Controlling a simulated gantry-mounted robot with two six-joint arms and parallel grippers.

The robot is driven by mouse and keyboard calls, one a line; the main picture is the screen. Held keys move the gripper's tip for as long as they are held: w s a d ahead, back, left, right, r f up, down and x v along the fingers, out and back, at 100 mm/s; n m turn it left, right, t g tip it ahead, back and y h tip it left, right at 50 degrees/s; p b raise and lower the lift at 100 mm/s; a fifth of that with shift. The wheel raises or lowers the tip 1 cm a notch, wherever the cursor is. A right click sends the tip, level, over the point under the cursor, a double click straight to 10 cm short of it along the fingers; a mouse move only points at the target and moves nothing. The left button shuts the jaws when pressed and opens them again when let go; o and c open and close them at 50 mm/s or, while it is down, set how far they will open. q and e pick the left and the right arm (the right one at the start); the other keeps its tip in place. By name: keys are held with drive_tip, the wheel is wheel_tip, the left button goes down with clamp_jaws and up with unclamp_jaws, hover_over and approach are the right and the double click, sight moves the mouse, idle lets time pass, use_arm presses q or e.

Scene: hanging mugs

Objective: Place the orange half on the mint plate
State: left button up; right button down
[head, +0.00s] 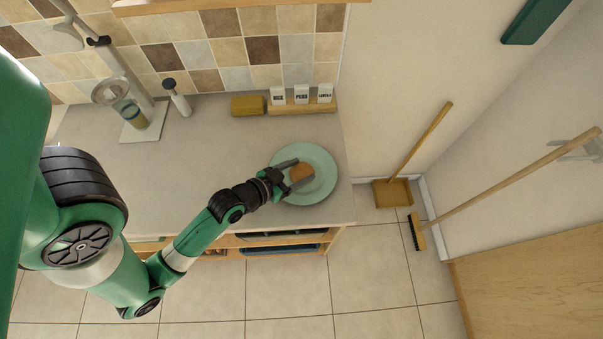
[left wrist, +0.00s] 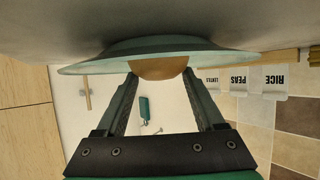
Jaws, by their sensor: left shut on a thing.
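The mint plate (head: 318,190) lies on the right end of the grey counter, and its rim also shows in the left wrist view (left wrist: 90,67). My left gripper (head: 297,173) is over the plate, its fingers shut on the orange half (head: 301,172). The orange half shows as a rounded orange-brown shape between the fingertips in the left wrist view (left wrist: 160,68). It is at the plate's surface or very close to it; I cannot tell whether it touches. My right gripper is not in view.
A juicer-like stand (head: 135,115) is at the back left. The counter's middle (head: 210,150) is clear. A dustpan (head: 393,193) and broom (head: 416,232) are right of the counter.

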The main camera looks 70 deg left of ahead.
use_arm(q)
drive_tip(key=shift+r, duration=0.1)
drive_tip(key=o, duration=1.6)
drive_tip(key=shift+c, duration=0.2)
drive_tip(key=v, duration=1)
drive_tip(key=shift+s+a+p, duration=0.15)
drive_tip(key=shift+p, duration=0.15)
drive_tip(key=shift+p+v, duration=0.45)
drive_tip(key=shift+v, duration=0.45)
